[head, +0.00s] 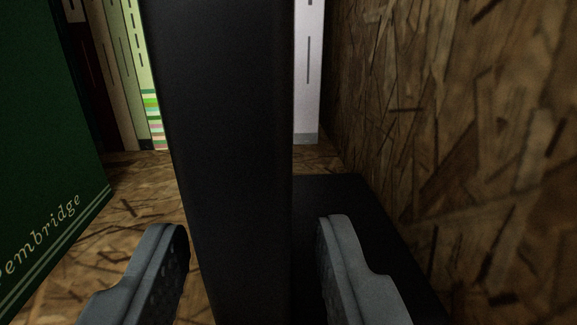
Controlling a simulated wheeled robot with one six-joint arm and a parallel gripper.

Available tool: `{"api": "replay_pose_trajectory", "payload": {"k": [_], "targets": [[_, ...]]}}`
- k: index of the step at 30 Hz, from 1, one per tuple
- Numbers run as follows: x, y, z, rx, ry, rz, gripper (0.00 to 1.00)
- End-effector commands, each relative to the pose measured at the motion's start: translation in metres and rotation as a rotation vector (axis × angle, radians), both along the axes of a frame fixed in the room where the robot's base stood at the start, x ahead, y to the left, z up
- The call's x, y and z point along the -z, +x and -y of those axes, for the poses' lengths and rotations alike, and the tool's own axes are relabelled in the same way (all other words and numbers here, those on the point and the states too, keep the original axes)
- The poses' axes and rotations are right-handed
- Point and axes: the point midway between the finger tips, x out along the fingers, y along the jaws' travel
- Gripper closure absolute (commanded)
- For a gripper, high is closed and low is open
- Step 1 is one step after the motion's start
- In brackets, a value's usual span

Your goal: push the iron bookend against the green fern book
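The iron bookend (235,130) is a tall black upright plate in the middle of the head view. Its flat black foot (335,200) runs to the right on the shelf board. My gripper (257,228) is open, with one finger on each side of the upright. The left finger is close to the plate's left edge; I cannot tell whether it touches. A gap shows between the plate and the right finger. A dark green book (45,150) lettered "embridge" stands at the left, apart from the bookend. No fern shows on its visible part.
A particle-board wall (450,130) rises close on the right. Behind stand a pale green book (143,70) with a striped foot, a beige book (110,70) and a white book (308,75). Bare shelf board (140,205) lies between the dark green book and the bookend.

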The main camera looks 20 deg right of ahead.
Motion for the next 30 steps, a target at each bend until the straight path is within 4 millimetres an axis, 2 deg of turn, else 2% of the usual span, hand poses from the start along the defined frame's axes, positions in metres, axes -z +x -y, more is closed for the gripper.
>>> {"api": "replay_pose_trajectory", "payload": {"k": [15,26,30], "targets": [[0.000,0.016,0.004,0.000,0.000,-0.001,0.60],[0.000,0.018,0.005,0.000,0.000,0.000,0.60],[0.000,0.018,0.005,0.000,0.000,0.000,0.88]]}}
